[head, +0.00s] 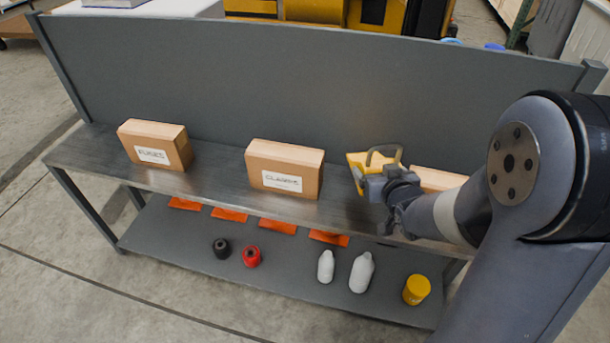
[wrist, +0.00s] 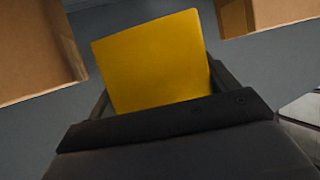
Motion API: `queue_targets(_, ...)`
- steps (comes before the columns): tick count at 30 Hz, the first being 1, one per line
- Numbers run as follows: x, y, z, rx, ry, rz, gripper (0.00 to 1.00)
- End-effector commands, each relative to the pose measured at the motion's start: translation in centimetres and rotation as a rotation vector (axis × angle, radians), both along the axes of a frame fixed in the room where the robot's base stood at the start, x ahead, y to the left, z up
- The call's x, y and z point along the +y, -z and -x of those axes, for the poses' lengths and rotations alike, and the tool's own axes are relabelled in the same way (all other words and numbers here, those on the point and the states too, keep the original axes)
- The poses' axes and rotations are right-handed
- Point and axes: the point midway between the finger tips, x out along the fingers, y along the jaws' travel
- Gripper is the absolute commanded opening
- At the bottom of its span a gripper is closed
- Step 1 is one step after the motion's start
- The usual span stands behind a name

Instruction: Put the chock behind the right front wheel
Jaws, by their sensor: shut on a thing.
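The chock (head: 357,161) is a yellow block and shows at the end of my arm, over the right part of the grey shelf's upper board. My gripper (head: 380,178) is shut on it. In the wrist view the chock (wrist: 152,62) is a flat yellow face standing up between the dark jaws (wrist: 160,100). I cannot tell whether its underside touches the board. No right front wheel can be made out in either view.
Cardboard boxes (head: 157,146) (head: 285,170) stand on the upper board (head: 215,178); another (head: 437,179) is partly behind my arm. The lower board (head: 180,235) holds orange pieces, bottles and a yellow jar (head: 416,290). Behind the back panel (head: 250,75) stands yellow machinery (head: 300,10).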

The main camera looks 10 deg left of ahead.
Motion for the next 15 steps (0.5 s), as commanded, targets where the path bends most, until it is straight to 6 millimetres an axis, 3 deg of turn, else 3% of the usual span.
queue_targets(3, 0.0, 0.3, -0.1, -0.004, 0.0, -0.001, 0.27)
queue_targets(10, 0.0, 4.2, -0.1, -0.001, -0.001, -0.002, 0.27)
queue_targets(15, 0.0, 5.8, -0.1, -0.004, 0.0, -0.001, 0.27)
